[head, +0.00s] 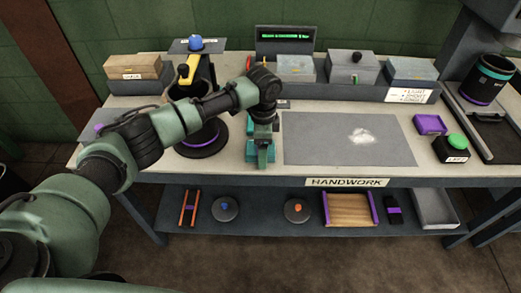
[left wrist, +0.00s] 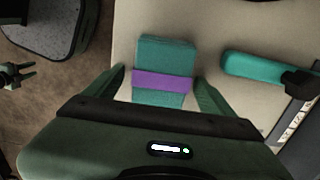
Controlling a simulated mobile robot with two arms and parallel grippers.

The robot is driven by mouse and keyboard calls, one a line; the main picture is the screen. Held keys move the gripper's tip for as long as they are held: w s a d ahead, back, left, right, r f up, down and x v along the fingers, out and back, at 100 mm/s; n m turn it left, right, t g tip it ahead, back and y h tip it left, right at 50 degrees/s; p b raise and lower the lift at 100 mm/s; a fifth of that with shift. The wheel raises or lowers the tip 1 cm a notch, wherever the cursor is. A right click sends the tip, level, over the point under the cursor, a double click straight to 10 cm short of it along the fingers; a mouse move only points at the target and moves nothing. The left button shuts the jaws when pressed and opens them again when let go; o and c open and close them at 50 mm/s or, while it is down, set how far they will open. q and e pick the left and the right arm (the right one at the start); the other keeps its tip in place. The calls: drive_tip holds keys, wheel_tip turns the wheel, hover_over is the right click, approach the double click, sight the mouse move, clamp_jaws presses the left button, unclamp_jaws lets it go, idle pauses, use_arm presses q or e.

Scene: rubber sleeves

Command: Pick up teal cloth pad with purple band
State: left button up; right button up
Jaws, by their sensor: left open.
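The teal cloth pad (left wrist: 165,53) with a purple band (left wrist: 163,81) lies flat on the pale table top in the left wrist view. My left gripper (left wrist: 160,70) is open over it, with one finger on each side of the pad and a gap to each. The pad's near end is hidden behind the gripper body. In the head view my left gripper (head: 262,140) points down at the table, left of the grey mat, with teal showing beneath it. My right gripper (left wrist: 27,74) shows small at the left wrist view's left edge, its fingers apart and empty.
A teal-handled tool (left wrist: 252,66) lies right of the pad. The grey mat (head: 310,145) bears a white patch. A dark round base (head: 202,140) stands left of the gripper. Boxes (head: 296,68) line the back. A purple block (head: 430,124) and green button (head: 457,141) are at right.

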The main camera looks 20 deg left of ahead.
use_arm(q)
drive_tip(key=c, duration=1.5)
drive_tip(key=shift+o, duration=0.2)
drive_tip(key=shift+r, duration=0.6)
wheel_tip(320, 180, up, 19)
drive_tip(key=b, duration=0.1)
drive_tip(key=shift+f, duration=0.1)
